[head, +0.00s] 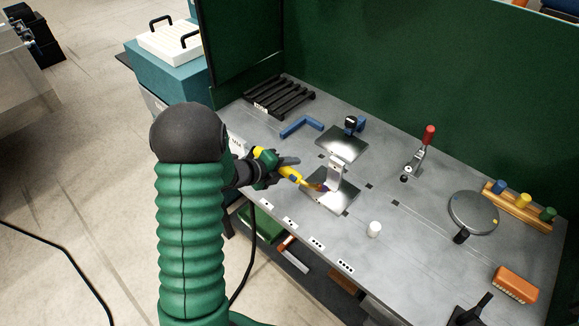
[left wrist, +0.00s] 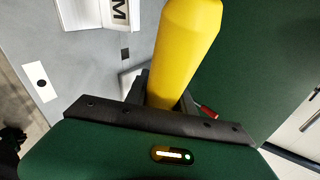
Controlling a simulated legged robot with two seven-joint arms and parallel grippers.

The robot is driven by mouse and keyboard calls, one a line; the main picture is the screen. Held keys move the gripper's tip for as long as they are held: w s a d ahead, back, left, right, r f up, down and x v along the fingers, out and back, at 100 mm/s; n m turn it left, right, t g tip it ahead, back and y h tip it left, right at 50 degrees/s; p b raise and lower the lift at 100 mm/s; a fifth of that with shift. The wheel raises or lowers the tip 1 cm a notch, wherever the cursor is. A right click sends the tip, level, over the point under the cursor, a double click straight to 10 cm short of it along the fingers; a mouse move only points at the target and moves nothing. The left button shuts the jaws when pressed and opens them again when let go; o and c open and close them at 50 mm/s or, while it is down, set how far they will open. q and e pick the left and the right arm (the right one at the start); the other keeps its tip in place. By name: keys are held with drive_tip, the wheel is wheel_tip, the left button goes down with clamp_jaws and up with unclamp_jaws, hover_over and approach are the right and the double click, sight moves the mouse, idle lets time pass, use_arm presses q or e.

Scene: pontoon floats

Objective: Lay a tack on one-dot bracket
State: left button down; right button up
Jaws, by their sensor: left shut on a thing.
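My left gripper (head: 276,167) is shut on a yellow welding torch (head: 293,175). The torch points right and down. Its tip end is close to an upright metal bracket (head: 337,172) on a shiny plate (head: 330,203); I cannot tell whether it touches. In the left wrist view the yellow torch (left wrist: 185,45) rises from the jaws (left wrist: 160,92) and hides much of the bench beyond. A one-dot label (head: 265,202) lies at the bench's front edge, left of the plate. A single dot label also shows in the left wrist view (left wrist: 41,83). My right gripper is not seen.
A green screen (head: 400,70) closes the back.

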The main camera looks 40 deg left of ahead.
use_arm(q)
drive_tip(key=shift+r, duration=0.2)
drive_tip(key=s+r+p, duration=0.3)
drive_tip(key=shift+s+a+r, duration=0.1)
drive_tip(key=shift+a+r, duration=0.05)
drive_tip(key=shift+r, duration=0.15)
drive_tip(key=shift+s+r, duration=0.2)
drive_tip(key=shift+s, duration=0.2)
drive_tip(key=shift+w+f, duration=0.1)
drive_tip(key=shift+f, duration=0.05)
